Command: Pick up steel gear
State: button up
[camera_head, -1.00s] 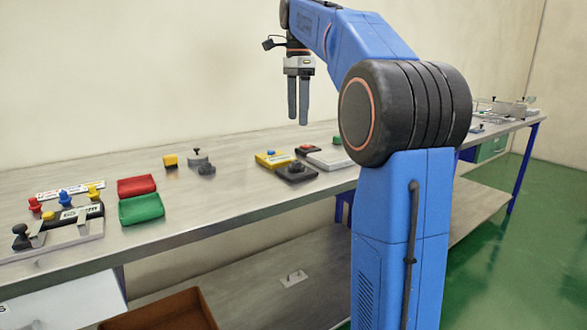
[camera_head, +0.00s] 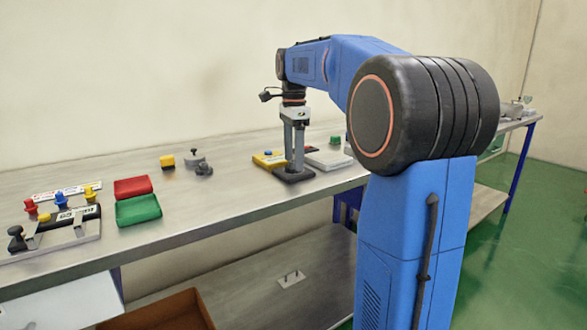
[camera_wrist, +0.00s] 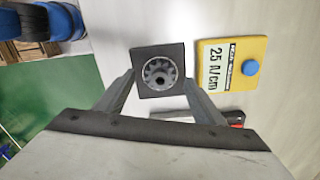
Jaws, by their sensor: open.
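The steel gear (camera_wrist: 158,74) is a grey toothed ring with a dark centre. It sits on a dark square base (camera_wrist: 172,52), which shows in the head view (camera_head: 294,175) on the bench. My gripper (camera_wrist: 158,82) is open in the wrist view, with one finger on each side of the base and gear. In the head view my gripper (camera_head: 294,164) points straight down, its fingertips low over the dark base. The fingers hide the gear in the head view. I cannot tell whether the fingers touch it.
A yellow block with a blue knob (camera_wrist: 237,68) lies close to the right of the base in the wrist view. A light grey plate (camera_head: 328,160) is beside the base. Red (camera_head: 133,187) and green (camera_head: 138,210) trays stand on the left part of the bench.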

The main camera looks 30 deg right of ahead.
jog(key=shift+f, duration=0.65)
jog(key=shift+c, duration=0.7)
